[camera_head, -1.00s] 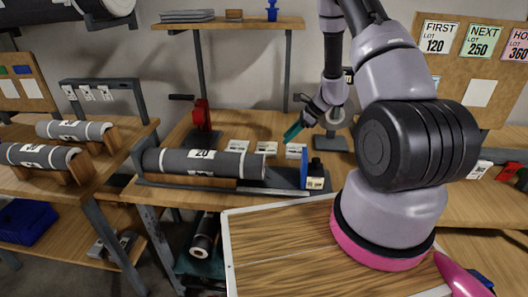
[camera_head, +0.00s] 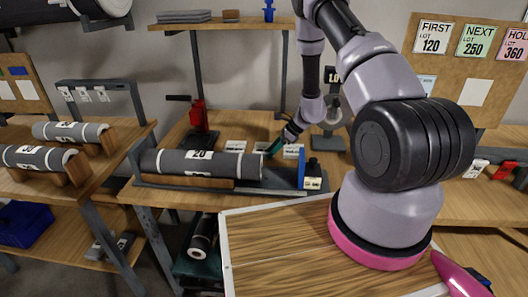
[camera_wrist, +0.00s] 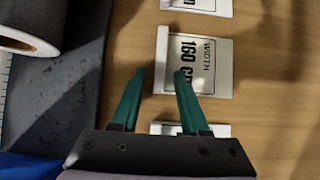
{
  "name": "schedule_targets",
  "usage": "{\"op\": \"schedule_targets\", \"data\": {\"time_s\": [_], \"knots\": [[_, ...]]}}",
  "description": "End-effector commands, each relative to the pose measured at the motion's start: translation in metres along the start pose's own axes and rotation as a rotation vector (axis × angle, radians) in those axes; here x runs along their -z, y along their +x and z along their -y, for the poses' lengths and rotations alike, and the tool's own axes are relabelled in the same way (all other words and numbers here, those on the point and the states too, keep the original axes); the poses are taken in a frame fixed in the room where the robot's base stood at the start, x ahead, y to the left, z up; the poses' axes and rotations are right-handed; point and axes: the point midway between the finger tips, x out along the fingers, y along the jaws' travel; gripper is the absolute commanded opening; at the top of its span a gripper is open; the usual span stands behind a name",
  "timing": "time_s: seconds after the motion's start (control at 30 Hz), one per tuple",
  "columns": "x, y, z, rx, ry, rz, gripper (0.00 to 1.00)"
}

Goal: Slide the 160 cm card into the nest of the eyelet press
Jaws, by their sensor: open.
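The 160 cm card (camera_wrist: 212,65) lies flat on the wooden bench. It is white, with a raised pale edge on its left in the wrist view. In the head view this card (camera_head: 261,146) is the middle one of three, partly hidden by my fingers. My gripper (camera_wrist: 160,76) is open and empty, its green fingertips near that raised edge. I cannot tell whether they touch it. In the head view my gripper (camera_head: 270,154) is above the cards. A red press with a black lever (camera_head: 199,118), apparently the eyelet press, stands at the back left of the bench. Its nest is too small to make out.
One card (camera_head: 235,146) lies left of the 160 cm card and another (camera_head: 292,151) right of it. A grey roll (camera_head: 200,163) lies in a trough in front, with an upright blue plate (camera_head: 301,168) at its right end. A grey stand (camera_head: 333,110) is behind.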

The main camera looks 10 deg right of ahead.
Motion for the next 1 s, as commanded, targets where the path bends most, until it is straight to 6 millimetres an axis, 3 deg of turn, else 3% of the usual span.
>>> {"op": "schedule_targets", "data": {"time_s": [0.17,0.27,0.3,1.0], "knots": [[-0.0001,0.0006,-0.0006,-0.001,0.0,0.0,0.45],[-0.0001,0.0006,-0.0007,-0.002,0.0,0.0,0.06],[-0.0001,0.0006,-0.0006,-0.002,0.0,0.0,0.0],[-0.0025,-0.0031,-0.0002,0.0,0.0,0.0,0.0]]}}
